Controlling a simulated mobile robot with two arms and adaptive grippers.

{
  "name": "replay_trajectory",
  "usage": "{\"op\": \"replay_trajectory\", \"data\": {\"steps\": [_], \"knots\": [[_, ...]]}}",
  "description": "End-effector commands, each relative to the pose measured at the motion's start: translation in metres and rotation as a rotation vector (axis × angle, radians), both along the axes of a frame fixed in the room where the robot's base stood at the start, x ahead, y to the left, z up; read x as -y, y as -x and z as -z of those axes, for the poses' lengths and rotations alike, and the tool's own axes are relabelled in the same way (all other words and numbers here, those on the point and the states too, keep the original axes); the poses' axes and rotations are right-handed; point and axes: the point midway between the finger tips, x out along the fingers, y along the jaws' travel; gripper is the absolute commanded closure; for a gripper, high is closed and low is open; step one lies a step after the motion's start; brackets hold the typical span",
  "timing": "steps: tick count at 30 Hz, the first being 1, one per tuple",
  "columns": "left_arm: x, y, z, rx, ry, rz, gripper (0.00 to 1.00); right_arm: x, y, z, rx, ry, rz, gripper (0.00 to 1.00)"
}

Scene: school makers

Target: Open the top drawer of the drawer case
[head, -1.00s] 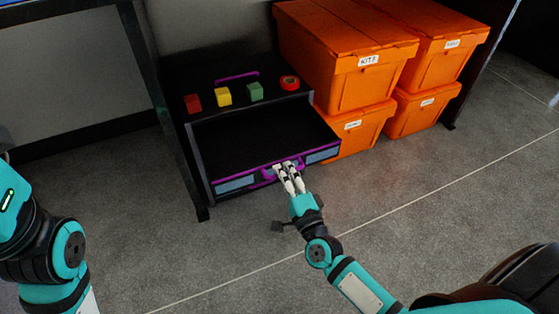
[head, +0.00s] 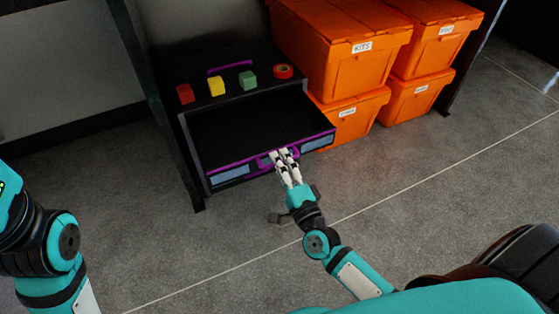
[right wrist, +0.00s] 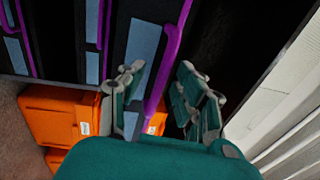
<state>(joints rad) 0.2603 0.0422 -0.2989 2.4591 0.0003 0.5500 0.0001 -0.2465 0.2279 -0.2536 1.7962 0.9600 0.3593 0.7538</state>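The black drawer case (head: 192,128) with purple trim stands on the floor at upper left of centre in the head view. Its top drawer (head: 230,173) is pulled well out, and the dark inside looks empty. My right gripper (head: 284,153) is at the purple handle (head: 263,163) on the drawer front. In the right wrist view the handle (right wrist: 171,45) runs between the spread fingers (right wrist: 160,80), with gaps visible beside it, so the gripper looks open around it. My left arm shows at the left edge of the head view; its gripper is outside the picture.
A red block (head: 185,94), yellow block (head: 216,86), green block (head: 248,81) and red tape roll (head: 283,71) sit on the case top. Stacked orange crates (head: 330,62) stand close on its right. A dark table leg (head: 165,105) is at its left. The front floor is clear.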

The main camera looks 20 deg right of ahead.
Motion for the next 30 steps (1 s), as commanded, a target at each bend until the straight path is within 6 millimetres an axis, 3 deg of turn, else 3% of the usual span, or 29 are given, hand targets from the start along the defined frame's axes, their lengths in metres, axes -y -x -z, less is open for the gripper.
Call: {"op": "replay_trajectory", "data": {"steps": [15,21,30], "knots": [[0.000,0.000,0.000,0.000,0.000,0.001,0.60,0.003,0.097,0.018,-0.004,0.003,-0.003,0.67],[0.000,0.000,0.000,0.001,0.000,0.001,0.60,0.004,0.110,0.020,-0.002,0.000,-0.002,0.67],[0.000,0.000,0.000,0.001,0.000,0.001,0.60,0.004,0.111,0.020,-0.001,0.000,-0.002,0.67]]}}
